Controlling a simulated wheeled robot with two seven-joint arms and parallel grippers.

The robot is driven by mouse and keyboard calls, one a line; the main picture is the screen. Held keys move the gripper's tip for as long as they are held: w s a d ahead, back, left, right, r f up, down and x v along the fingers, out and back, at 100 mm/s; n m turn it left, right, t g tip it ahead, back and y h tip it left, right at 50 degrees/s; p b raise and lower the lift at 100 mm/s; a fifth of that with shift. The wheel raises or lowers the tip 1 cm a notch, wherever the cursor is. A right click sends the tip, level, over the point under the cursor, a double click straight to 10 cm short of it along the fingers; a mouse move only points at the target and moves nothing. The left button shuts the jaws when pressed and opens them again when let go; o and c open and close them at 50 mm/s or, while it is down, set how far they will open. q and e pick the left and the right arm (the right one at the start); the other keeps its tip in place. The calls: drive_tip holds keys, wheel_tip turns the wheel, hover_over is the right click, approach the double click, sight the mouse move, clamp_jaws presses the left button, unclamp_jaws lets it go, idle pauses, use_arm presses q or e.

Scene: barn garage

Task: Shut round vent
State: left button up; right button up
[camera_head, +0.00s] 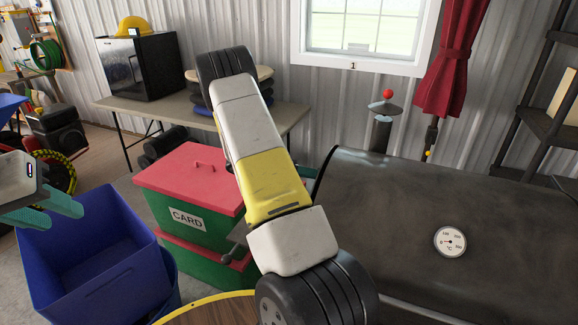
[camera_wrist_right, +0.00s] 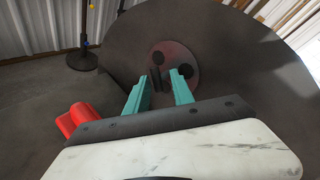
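The round vent (camera_wrist_right: 174,58) is a grey-reddish disc on the dark end wall of the grill (camera_wrist_right: 225,45) in the right wrist view. Dark round holes show on it, and a small dark upright tab stands at its lower left. My right gripper (camera_wrist_right: 161,92) points at the vent with its two teal fingers apart. The tab shows between or just beyond the fingertips; I cannot tell whether they touch it. In the head view the grill (camera_head: 400,215) hides the vent and my right gripper. My left gripper (camera_head: 52,205) is at the left edge, open and empty.
A blue bin (camera_head: 85,245) stands below my left gripper. Green boxes with red lids (camera_head: 190,180) stand between it and the grill. A table (camera_head: 150,105) is behind. In the right wrist view a red object (camera_wrist_right: 77,118) lies left of my gripper.

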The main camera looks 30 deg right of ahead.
drive_tip(key=shift+c, duration=0.2)
clamp_jaws()
drive_tip(key=shift+h, duration=0.3)
drive_tip(key=shift+w+f+m+g+h, duration=0.15)
drive_tip(key=shift+f+m+h, duration=0.15)
drive_tip(key=shift+m+h, duration=1.2)
drive_tip(key=shift+s+f+m+g+h, duration=0.2)
drive_tip(key=shift+m+h, duration=0.7)
drive_tip(key=shift+m, duration=1.2)
drive_tip(key=shift+o, duration=0.2)
unclamp_jaws()
